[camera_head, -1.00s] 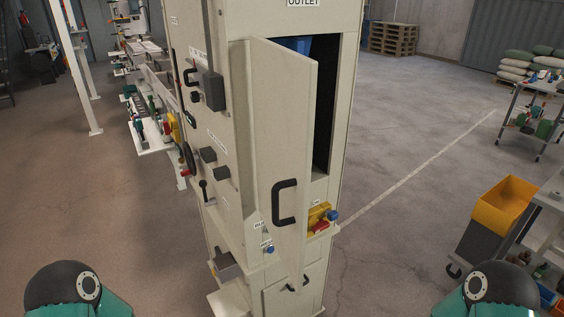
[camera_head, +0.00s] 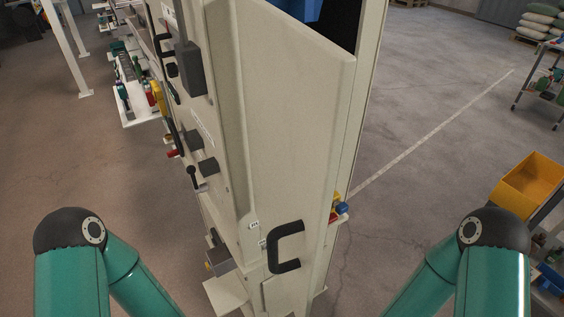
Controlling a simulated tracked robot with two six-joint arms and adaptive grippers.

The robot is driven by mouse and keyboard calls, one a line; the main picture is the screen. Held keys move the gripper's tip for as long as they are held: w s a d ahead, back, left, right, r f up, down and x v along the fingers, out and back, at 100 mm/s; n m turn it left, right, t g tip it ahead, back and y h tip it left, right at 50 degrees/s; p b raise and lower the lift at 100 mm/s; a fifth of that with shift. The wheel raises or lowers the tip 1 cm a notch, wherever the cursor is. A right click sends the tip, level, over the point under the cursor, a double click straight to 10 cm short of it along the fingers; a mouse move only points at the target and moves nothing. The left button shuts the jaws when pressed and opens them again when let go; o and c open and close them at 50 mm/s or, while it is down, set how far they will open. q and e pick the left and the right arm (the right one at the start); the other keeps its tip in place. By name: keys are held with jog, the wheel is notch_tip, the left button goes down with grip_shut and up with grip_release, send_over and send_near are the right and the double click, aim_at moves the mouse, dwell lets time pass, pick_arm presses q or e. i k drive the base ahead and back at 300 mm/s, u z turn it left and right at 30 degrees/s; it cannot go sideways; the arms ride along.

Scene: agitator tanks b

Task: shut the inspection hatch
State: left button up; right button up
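The inspection hatch (camera_head: 290,130) is a tall beige door on the cabinet, swung open toward me. A black C-shaped handle (camera_head: 277,247) sits low on its face. Behind its top edge the dark cabinet opening (camera_head: 340,22) shows, with something blue inside. My two teal arms come in from the lower left and lower right, on either side of the cabinet. Both grippers are out of the picture below, so their state is hidden.
The cabinet's left face (camera_head: 190,110) carries dark boxes, handles and a lever. A yellow bin (camera_head: 530,182) on a cart stands at the right. A white shelf with parts (camera_head: 138,108) is at the left. Floor is clear on both sides of the cabinet.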

aim_at(297, 83)
jog(key=u, duration=0.55)
jog(key=i, duration=0.15)
jog(key=z, duration=1.25)
jog(key=k, duration=1.65)
jog(key=u, duration=0.55)
jog(key=i, duration=1)
jog(key=z, duration=0.05)
